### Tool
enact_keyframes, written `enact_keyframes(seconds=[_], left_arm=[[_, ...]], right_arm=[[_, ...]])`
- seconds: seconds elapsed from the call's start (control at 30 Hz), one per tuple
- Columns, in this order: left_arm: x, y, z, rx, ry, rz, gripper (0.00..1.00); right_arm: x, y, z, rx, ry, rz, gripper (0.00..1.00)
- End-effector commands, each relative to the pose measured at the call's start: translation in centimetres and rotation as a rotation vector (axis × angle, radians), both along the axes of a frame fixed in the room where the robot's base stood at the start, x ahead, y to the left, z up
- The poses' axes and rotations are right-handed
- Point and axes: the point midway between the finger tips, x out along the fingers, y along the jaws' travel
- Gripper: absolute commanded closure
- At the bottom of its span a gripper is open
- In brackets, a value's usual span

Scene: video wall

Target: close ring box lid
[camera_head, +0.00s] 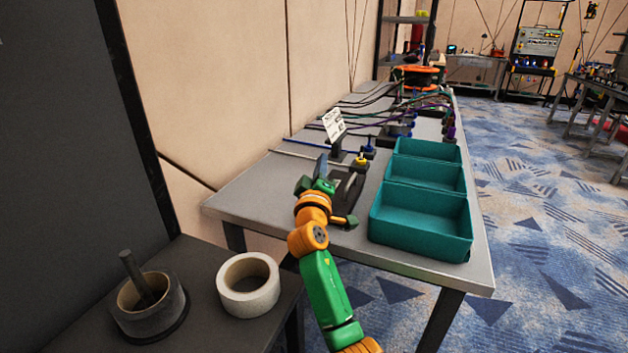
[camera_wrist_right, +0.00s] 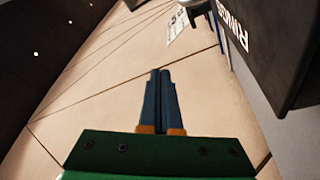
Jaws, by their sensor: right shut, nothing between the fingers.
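The dark ring box (camera_head: 347,188) is on the grey table, just right of my right gripper (camera_head: 321,163) in the head view. The gripper and arm cover part of it. In the right wrist view a black box face lettered "RINGS" (camera_wrist_right: 285,45) fills the upper right, tilted. My right gripper (camera_wrist_right: 160,73) has its blue fingers together, with nothing between them. They point past the box's left side and appear apart from it. I cannot tell how far the lid stands open. My left gripper is not in view.
A teal bin with three compartments (camera_head: 420,220) stands right of the box. A white sign (camera_head: 334,124), a small yellow-topped item (camera_head: 361,160) and several cables are behind it. A tape roll (camera_head: 248,285) sits on the dark surface at front left. The grey table's front left corner is clear.

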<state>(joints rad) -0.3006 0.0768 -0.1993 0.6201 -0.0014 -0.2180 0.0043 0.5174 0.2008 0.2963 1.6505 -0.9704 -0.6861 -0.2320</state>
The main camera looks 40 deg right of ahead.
Motion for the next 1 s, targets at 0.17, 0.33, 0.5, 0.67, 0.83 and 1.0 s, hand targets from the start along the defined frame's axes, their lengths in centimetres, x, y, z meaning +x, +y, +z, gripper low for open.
enact_keyframes(seconds=[0.17, 0.33, 0.5, 0.67, 0.83, 1.0], left_arm=[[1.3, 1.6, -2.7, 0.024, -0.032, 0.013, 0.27], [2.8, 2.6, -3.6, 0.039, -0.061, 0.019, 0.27], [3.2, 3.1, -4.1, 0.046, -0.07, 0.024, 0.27], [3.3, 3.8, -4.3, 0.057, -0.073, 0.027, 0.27], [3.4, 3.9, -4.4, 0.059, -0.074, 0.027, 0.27], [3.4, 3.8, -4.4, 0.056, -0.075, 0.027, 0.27]], right_arm=[[-1.1, -0.4, -1.0, 0.055, -0.132, -0.001, 1.0], [-1.8, -0.7, -1.2, 0.098, -0.232, 0.0, 1.0], [-2.2, -0.9, -1.4, 0.099, -0.239, -0.001, 1.0], [-2.5, -1.0, -1.5, 0.099, -0.237, -0.001, 1.0], [-2.6, -1.1, -1.6, 0.098, -0.237, -0.001, 1.0], [-2.6, -1.1, -1.6, 0.098, -0.235, -0.001, 1.0]])
